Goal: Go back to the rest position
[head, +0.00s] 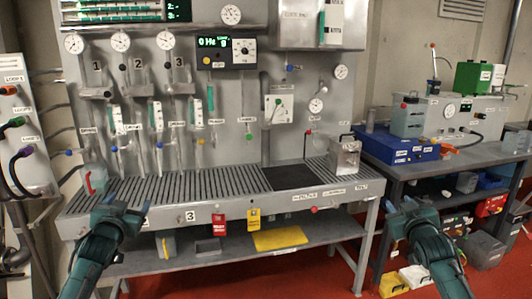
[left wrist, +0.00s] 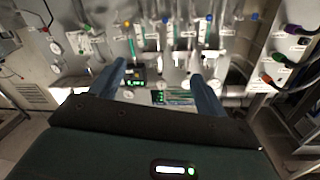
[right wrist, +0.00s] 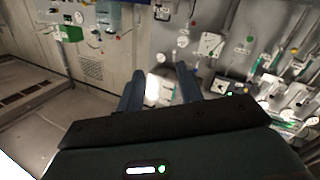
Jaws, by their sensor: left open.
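My left gripper (head: 119,213) is in front of the left part of the slatted bench. In the left wrist view its two fingers (left wrist: 160,85) are spread apart with nothing between them. My right gripper (head: 408,209) is in front of the gap between the bench and the table on the right. In the right wrist view its fingers (right wrist: 160,88) are spread apart and empty. Neither gripper touches anything that I can see.
The slatted bench (head: 200,185) has a panel of gauges and valves behind it and a metal canister (head: 345,156) at its right. A blue box (head: 398,148) stands on the right table. A yellow mat (head: 280,238) lies on the lower shelf. Red floor (head: 330,280) is open in front.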

